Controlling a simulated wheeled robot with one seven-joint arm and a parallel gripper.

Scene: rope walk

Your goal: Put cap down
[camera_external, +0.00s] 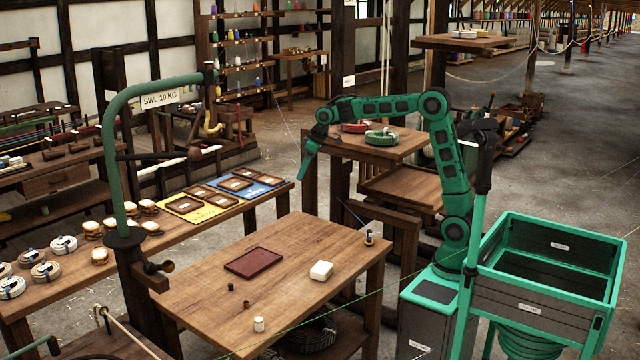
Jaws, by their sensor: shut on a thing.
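A small dark bottle-like piece with an orange-brown part (369,238) stands at the table's right corner.
A white block (321,270), a white cylinder (258,324) and two small dark pieces (231,287) (246,303) stand on the table. A green hoist post (122,190) rises at its left. Bare wood lies between the things.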

